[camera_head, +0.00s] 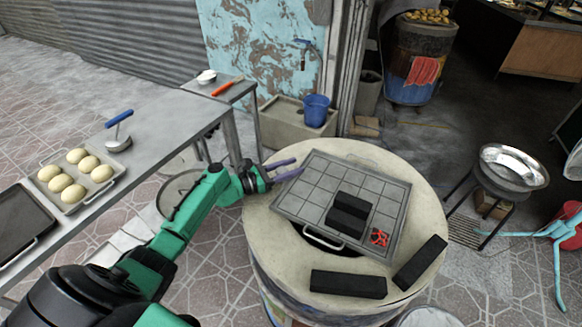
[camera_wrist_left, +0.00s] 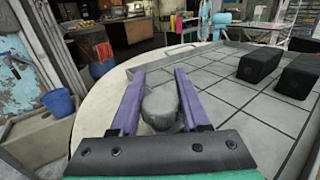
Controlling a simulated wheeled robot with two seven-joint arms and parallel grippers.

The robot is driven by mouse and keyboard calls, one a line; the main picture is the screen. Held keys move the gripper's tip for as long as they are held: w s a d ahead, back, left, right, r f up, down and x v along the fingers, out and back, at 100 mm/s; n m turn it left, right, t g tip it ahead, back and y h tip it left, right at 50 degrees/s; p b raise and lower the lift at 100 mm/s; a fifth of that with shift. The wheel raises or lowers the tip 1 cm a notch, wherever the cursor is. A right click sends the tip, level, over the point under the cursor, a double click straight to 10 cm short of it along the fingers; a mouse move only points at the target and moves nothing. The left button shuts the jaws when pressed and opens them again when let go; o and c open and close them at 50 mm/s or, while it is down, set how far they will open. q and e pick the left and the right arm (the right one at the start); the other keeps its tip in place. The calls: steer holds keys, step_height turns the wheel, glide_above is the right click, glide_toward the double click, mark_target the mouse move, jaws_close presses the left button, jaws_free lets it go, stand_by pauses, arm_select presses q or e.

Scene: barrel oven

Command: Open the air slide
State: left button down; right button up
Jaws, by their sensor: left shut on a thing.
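The round barrel oven (camera_head: 262,228) has a pale top with a tiled grey tray (camera_head: 300,190) lying on it. My left gripper (camera_head: 284,170) is at the tray's left edge, over the oven's rim. In the left wrist view its two purple fingers (camera_wrist_left: 160,100) are on either side of a grey rounded piece (camera_wrist_left: 160,106) and shut on it. I cannot tell whether this piece is the air slide. No other part is clearly the air slide. My right gripper is not in view.
Two more black blocks (camera_head: 348,284) lie on the oven's rim. A metal table (camera_head: 150,130) with a dough tray (camera_head: 78,200) stands left. A blue bucket (camera_head: 316,110) is behind.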

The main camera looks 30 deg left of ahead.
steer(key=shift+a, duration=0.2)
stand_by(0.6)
arm_select(q)
steer(key=shift+w+f+b, duration=0.15)
steer(key=shift+w+b, duration=0.1)
steer(key=shift+b, duration=0.1)
steer(key=shift+w+b, duration=1.05)
steer(key=shift+w, duration=0.2)
steer(key=shift+w+d, duration=0.15)
steer(key=shift+w, duration=1.25)
steer(key=shift+s, duration=0.2)
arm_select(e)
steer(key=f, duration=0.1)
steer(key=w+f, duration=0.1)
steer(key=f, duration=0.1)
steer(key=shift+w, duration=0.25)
arm_select(q)
steer(key=shift+c, duration=1.8)
jaws_free()
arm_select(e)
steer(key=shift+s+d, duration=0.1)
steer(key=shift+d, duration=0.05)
